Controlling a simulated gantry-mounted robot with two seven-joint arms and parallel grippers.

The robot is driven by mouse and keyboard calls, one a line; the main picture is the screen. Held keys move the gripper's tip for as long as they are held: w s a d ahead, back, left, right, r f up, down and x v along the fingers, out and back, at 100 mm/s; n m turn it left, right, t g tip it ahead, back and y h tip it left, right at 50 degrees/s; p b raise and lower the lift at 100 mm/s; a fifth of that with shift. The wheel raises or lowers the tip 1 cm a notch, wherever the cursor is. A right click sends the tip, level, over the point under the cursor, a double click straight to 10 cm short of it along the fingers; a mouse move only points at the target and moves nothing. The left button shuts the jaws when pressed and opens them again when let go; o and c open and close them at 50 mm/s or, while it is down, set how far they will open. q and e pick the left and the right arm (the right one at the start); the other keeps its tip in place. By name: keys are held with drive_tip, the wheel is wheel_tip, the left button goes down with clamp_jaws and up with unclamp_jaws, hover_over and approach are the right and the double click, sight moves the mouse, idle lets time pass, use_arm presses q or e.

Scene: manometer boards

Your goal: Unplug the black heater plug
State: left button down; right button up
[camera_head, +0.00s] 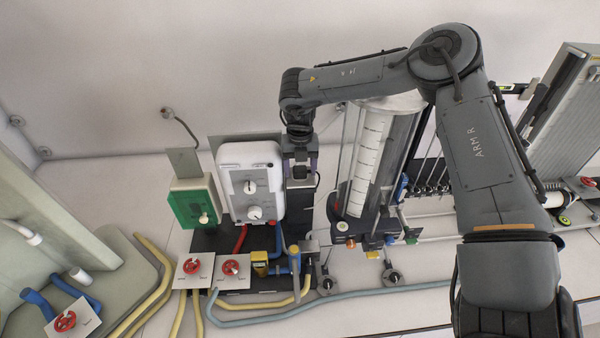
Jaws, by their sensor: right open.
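My right gripper (300,175) hangs down from the right arm, close to the right side of the white unit with two dials (250,182). It is open. The black heater plug cannot be made out clearly; the gripper and wrist cover that spot. A thin dark cable (318,181) curves just right of the gripper. Whether the fingers stand around the plug or only near it, I cannot tell. My left gripper is not in view.
A green box (195,207) stands left of the white unit. A tall clear cylinder with a scale (368,165) stands right of my gripper. Red valve wheels (193,266), a yellow valve block (259,258) and hoses (390,291) crowd the front.

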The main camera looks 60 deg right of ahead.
sight(300, 168)
idle(0.3)
clamp_jaws()
idle(0.3)
drive_tip(key=shift+r, duration=0.2)
drive_tip(key=shift+r+p, duration=0.45)
drive_tip(key=shift+r, duration=0.25)
drive_tip(key=shift+r+p, duration=1.15)
drive_tip(key=shift+r, duration=0.95)
